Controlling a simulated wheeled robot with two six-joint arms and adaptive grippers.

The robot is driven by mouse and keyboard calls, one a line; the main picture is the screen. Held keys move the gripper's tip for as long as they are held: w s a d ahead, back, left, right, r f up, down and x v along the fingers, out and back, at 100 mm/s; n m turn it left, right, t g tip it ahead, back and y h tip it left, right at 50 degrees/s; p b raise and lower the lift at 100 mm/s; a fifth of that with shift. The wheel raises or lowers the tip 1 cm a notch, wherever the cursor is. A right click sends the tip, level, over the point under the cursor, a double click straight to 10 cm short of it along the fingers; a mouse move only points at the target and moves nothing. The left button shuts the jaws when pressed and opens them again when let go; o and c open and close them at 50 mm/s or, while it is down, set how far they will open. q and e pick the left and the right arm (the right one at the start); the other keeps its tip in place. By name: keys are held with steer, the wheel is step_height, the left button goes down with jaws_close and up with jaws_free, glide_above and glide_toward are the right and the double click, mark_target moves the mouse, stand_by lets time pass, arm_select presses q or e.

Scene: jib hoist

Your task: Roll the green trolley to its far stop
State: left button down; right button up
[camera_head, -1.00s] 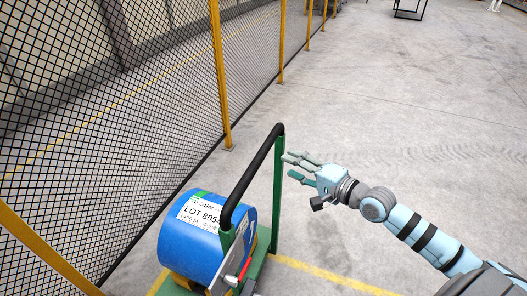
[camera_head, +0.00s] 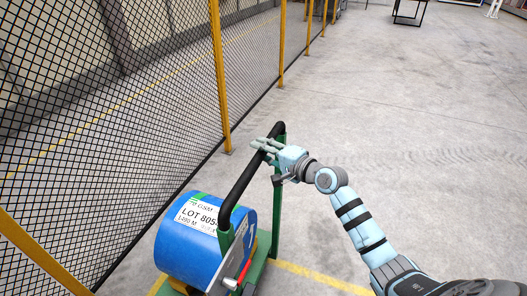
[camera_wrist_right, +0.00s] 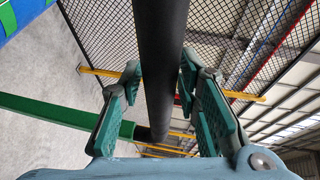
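The green trolley (camera_head: 277,210) stands on the floor at lower centre, with a black push bar (camera_head: 248,178) along its upper side. It carries a blue drum (camera_head: 188,252) with a white lot label. My right gripper (camera_head: 266,147) is at the far end of the bar, near the green upright. In the right wrist view the black bar (camera_wrist_right: 160,60) passes between its two teal fingers, which are spread on either side. Firm contact cannot be made out. My left gripper is out of view.
A black mesh fence (camera_head: 110,120) with yellow posts (camera_head: 218,75) runs along the left, close to the trolley. A yellow line (camera_head: 320,278) marks the floor by the trolley. Open concrete floor (camera_head: 400,130) lies ahead and right. A dark frame stands far off.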

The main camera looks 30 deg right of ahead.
jaws_close()
steer(key=shift+w+d+r+b, duration=0.15)
steer(key=shift+w+d+b, duration=0.45)
steer(key=shift+b, duration=0.55)
steer(key=shift+w+d+r, duration=0.15)
steer(key=shift+d, duration=0.15)
steer(key=shift+w+d, duration=0.2)
steer(key=shift+w, duration=0.05)
steer(key=shift+w+d+f, duration=0.15)
steer(key=shift+d+f, duration=0.05)
steer(key=shift+d, duration=0.05)
steer(key=shift+a, duration=0.1)
steer(key=shift+o, duration=1.7)
jaws_free()
steer(key=shift+o, duration=0.9)
